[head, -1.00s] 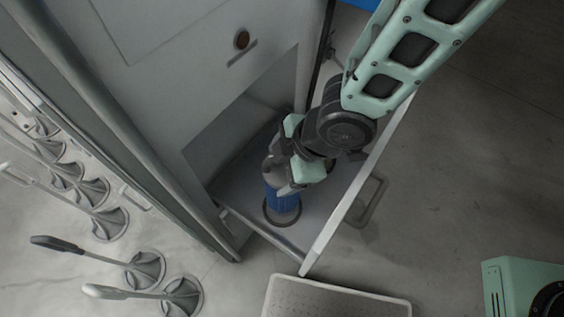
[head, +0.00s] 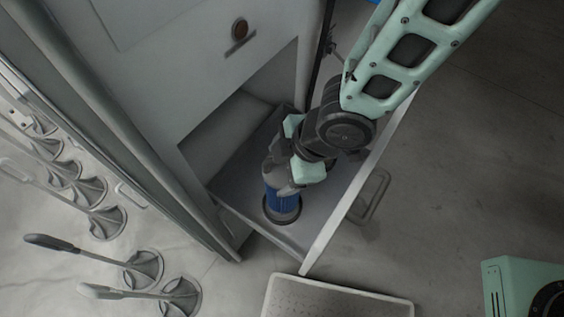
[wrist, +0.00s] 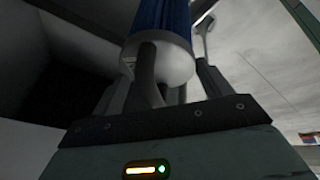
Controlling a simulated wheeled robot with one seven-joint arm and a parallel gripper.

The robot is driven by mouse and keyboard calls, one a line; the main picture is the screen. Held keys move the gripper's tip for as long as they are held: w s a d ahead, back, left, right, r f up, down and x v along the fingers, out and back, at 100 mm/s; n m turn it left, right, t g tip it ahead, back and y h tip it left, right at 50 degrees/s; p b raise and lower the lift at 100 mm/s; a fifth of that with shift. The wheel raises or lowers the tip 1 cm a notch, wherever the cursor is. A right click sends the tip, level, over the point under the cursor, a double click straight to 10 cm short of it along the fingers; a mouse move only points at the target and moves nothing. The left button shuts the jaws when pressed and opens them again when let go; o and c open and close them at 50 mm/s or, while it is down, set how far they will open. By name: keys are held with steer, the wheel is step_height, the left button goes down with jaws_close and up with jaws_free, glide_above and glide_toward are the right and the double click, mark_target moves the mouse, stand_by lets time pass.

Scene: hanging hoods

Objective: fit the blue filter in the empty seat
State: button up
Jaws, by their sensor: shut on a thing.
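The blue filter (head: 282,199) is a pleated cylinder with pale ends. It is upright in the open compartment of the grey cabinet in the head view. My gripper (head: 281,180) is shut on its pale upper end, from above. The filter also shows in the wrist view (wrist: 163,18), with my gripper's fingers (wrist: 150,80) at its pale end. The dark ring of the seat (head: 268,217) shows around the filter's lower end on the compartment floor. I cannot tell whether the filter is fully down in it.
A perforated pale tray (head: 335,298) lies in front. Several hanging hoods (head: 145,268) are at left.

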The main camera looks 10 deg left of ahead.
mark_target(282, 174)
steer(key=shift+f+b, duration=1.45)
steer(key=shift+f, duration=0.2)
steer(key=o, duration=1.1)
steer(key=shift+r, duration=0.1)
step_height(282, 174, up, 10)
steer(key=p, duration=0.3)
